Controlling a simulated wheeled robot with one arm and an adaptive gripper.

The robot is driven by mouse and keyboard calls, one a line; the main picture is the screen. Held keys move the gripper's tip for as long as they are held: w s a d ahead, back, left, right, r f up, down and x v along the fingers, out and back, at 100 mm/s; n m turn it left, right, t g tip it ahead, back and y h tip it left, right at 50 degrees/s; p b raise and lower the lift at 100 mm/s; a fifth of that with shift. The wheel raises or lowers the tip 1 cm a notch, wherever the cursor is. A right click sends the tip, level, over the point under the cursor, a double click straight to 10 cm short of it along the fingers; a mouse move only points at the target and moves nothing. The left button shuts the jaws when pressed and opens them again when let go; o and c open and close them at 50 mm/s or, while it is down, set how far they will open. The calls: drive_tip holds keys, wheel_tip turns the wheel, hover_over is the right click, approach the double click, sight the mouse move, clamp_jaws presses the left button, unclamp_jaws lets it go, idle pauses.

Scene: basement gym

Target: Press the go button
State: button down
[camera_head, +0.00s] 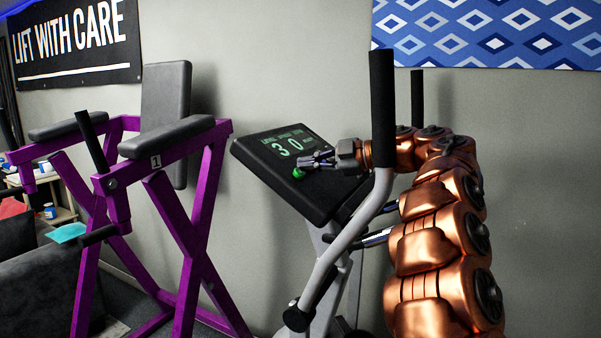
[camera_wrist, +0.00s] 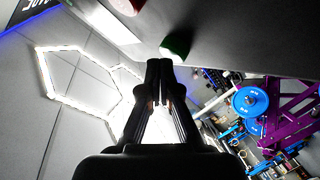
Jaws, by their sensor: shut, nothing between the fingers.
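The exercise machine's dark tilted console (camera_head: 262,158) stands in the middle of the head view, its screen (camera_head: 287,142) reading 30 in green. A green button (camera_head: 298,173) sits on the console below the screen; it also shows in the wrist view (camera_wrist: 175,46). My gripper (camera_head: 304,164) is shut and empty, reaching in from the right over the console. In the wrist view its fingertips (camera_wrist: 159,65) are right beside the green button; I cannot tell whether they touch it. A red button (camera_wrist: 127,5) is at that view's top edge; I do not see it in the head view.
The machine's upright handle (camera_head: 383,110) stands in front of my wrist, with a second handle (camera_head: 417,98) behind my arm. A purple padded frame (camera_head: 190,250) stands to the left. A grey wall (camera_head: 270,60) is behind the console.

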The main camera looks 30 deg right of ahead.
drive_tip(key=shift+w+a+f, duration=0.1)
drive_tip(key=shift+w+f, duration=0.1)
drive_tip(key=shift+f, duration=0.15)
idle(0.7)
drive_tip(key=shift+s+d+r+p, duration=0.15)
drive_tip(key=shift+s+r+p, duration=0.05)
drive_tip(key=shift+r+p, duration=0.2)
drive_tip(key=shift+s+d+r+p, duration=0.1)
drive_tip(key=shift+s+r+p, duration=0.1)
drive_tip(key=shift+r+p, duration=0.2)
drive_tip(key=s+r+p, duration=0.1)
drive_tip(key=r+p, duration=0.1)
drive_tip(key=s+d+r+p, duration=0.1)
drive_tip(key=r, duration=0.1)
drive_tip(key=shift+s+d+p, duration=0.15)
drive_tip(key=shift+d+p, duration=0.05)
drive_tip(key=shift+p, duration=0.2)
idle(0.9)
